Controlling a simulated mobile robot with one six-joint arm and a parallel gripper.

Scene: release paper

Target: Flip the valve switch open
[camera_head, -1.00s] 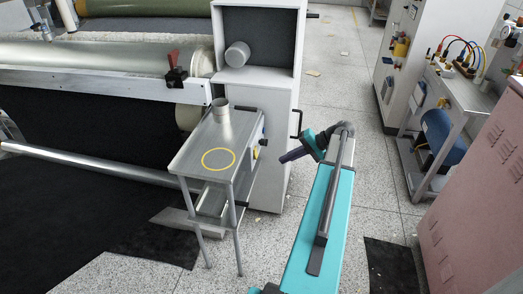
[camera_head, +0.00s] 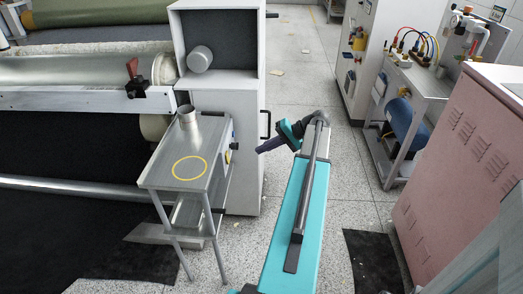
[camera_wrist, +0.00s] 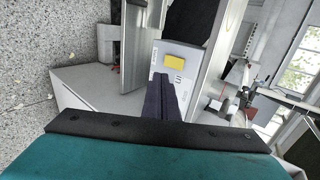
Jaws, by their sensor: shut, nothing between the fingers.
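My gripper (camera_head: 259,150) is at the end of the teal arm, its dark fingers pointing left beside the white cabinet, apart from it. In the wrist view the dark fingers (camera_wrist: 160,82) are together and empty. A valve with white pipes (camera_head: 470,22) stands at the upper right on the grey bench, far from my gripper; its handle is too small to make out. A red lever on a black block (camera_head: 133,72) sits on the roller machine at the left. I cannot tell which is the valve switch, or whether either is open.
A pink cabinet (camera_head: 450,165) stands at the right. A blue tank (camera_head: 403,125) is under the bench.

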